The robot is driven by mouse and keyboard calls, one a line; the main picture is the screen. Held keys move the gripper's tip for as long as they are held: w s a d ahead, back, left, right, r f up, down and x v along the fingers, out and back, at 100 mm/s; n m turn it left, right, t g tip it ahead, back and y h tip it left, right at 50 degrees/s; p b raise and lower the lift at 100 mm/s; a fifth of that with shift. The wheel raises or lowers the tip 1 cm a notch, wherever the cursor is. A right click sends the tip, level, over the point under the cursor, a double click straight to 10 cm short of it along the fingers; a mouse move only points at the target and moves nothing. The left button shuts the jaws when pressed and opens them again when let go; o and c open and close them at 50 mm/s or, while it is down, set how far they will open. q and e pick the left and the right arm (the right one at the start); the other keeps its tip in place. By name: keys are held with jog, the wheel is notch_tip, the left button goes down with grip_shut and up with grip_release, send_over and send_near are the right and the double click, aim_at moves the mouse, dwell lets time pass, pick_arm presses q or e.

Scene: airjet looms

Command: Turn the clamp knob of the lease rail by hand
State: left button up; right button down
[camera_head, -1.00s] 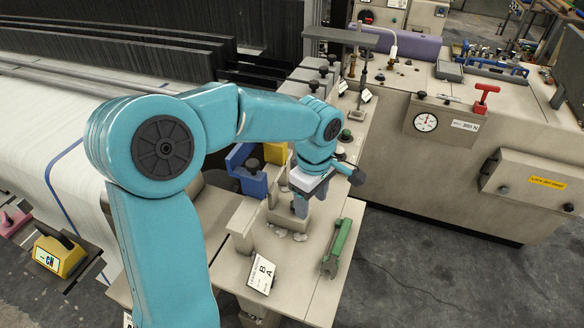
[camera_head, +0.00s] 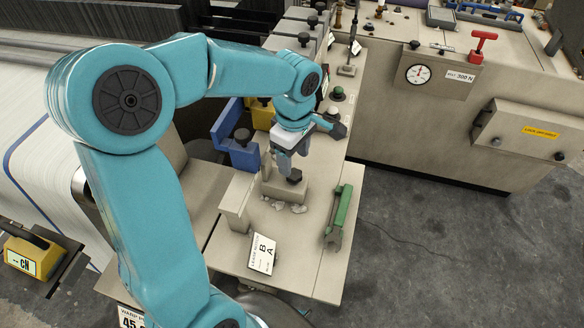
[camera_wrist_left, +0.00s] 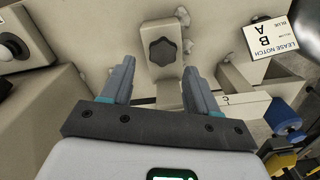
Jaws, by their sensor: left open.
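The black lobed clamp knob (camera_wrist_left: 162,50) sits on a beige block (camera_wrist_left: 160,28) in the left wrist view. In the head view the knob (camera_head: 294,175) shows small and dark, just below my left gripper (camera_head: 288,160). In the wrist view the two fingers of my left gripper (camera_wrist_left: 159,75) are apart and empty. The knob lies beyond the fingertips, between their lines, and no contact shows. A white card (camera_head: 262,253) marked "LEASE NOTCH", B and A lies in front of the block; it also shows in the wrist view (camera_wrist_left: 271,37). My right gripper is not in view.
A green tool (camera_head: 338,215) lies on the tabletop right of the block. Blue (camera_head: 238,152) and yellow (camera_head: 262,117) parts with knobs stand behind and left. A cabinet with a gauge (camera_head: 418,74) stands at right. Grey floor (camera_head: 430,240) is clear at lower right.

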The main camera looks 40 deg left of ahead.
aim_at(294, 174)
pick_arm(q)
jog(key=f+b, duration=0.2)
jog(key=f, duration=0.2)
jog(key=shift+s+d+f+b, duration=0.15)
jog(key=shift+s+d+b, duration=0.1)
jog(key=shift+d+b, duration=0.15)
jog(key=shift+w+a, duration=0.15)
jog(key=shift+a, duration=0.1)
jog(key=shift+w+f, duration=0.15)
jog(key=shift+s+d+r, duration=0.2)
jog(key=shift+w+a+f, duration=0.1)
jog(key=shift+a, duration=0.1)
jog(key=shift+c, duration=1.2)
jog(key=c, duration=0.5)
jog(key=shift+c, duration=0.2)
